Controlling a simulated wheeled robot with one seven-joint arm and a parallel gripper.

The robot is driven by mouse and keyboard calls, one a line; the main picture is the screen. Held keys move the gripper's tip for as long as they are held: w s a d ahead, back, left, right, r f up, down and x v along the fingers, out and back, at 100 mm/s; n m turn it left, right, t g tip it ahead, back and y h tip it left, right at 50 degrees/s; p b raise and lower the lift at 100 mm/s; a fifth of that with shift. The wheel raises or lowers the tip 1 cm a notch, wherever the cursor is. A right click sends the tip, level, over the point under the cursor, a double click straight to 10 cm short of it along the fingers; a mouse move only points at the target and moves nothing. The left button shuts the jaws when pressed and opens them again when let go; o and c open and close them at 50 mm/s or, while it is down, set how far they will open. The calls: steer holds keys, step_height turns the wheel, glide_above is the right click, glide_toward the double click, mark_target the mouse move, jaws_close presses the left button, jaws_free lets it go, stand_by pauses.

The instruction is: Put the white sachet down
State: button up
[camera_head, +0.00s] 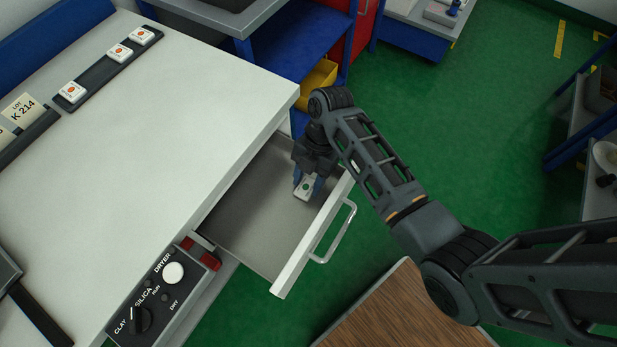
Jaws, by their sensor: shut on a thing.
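The white sachet (305,188) has a green mark on its face. My gripper (306,184) is shut on it, with a blue-grey finger on each side. The gripper points down into the open drawer (250,215), near its front right corner. I cannot tell whether the sachet touches the drawer floor or hangs just above it. The rest of the drawer floor that shows is bare.
The white bench top (150,170) stands left of the drawer, with several white sachets in a dark rack (105,70). A control panel (155,295) is at the bench's front. The drawer's front wall and handle (335,232) face right. A wooden surface (400,315) lies below.

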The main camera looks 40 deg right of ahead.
steer(key=o, duration=1)
steer(key=shift+o, duration=0.2)
steer(key=p+v, duration=0.3)
steer(key=v, duration=0.9)
steer(key=shift+r, duration=0.2)
